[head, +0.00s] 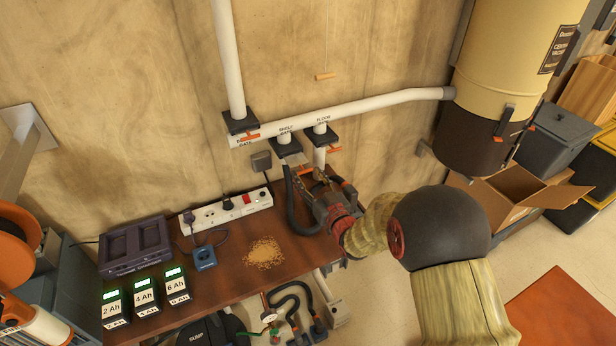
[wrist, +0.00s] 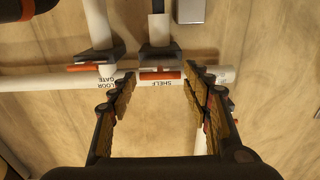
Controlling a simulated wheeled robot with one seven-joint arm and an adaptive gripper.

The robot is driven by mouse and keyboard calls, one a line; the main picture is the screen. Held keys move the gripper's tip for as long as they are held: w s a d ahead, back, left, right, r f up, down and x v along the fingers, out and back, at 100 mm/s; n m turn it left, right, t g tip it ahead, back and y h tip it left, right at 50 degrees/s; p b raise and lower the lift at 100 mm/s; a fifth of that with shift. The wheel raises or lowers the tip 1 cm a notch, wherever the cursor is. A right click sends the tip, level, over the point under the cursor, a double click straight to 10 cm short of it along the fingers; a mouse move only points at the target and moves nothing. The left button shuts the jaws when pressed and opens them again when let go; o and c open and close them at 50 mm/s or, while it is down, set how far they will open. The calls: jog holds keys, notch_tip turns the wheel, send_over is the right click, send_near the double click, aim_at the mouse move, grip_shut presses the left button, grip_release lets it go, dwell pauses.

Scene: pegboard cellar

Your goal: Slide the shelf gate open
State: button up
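The shelf gate (head: 287,146) is a dark block on the white wall pipe, between two similar gates in the head view. In the wrist view the shelf gate (wrist: 158,52) appears upside down, with its orange handle (wrist: 160,75) beside the SHELF label. My gripper (wrist: 160,78) is open, its two fingers to either side of the handle in the picture, with a clear gap between them. Contact with the handle is not visible. In the head view my gripper (head: 312,185) is just below the shelf gate and partly hides that area.
The floor gate (head: 320,134) is close on the right, with its own orange handle (head: 333,150). Another gate (head: 240,122) is on the left. A black hose (head: 300,215) hangs beside my gripper. The workbench (head: 225,282) below holds a power strip (head: 228,208), chargers and sawdust (head: 265,253).

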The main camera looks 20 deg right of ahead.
jog(key=shift+o, duration=1.2)
jog(key=shift+w, duration=0.1)
jog(key=s+d, duration=0.2)
jog(key=s, duration=1)
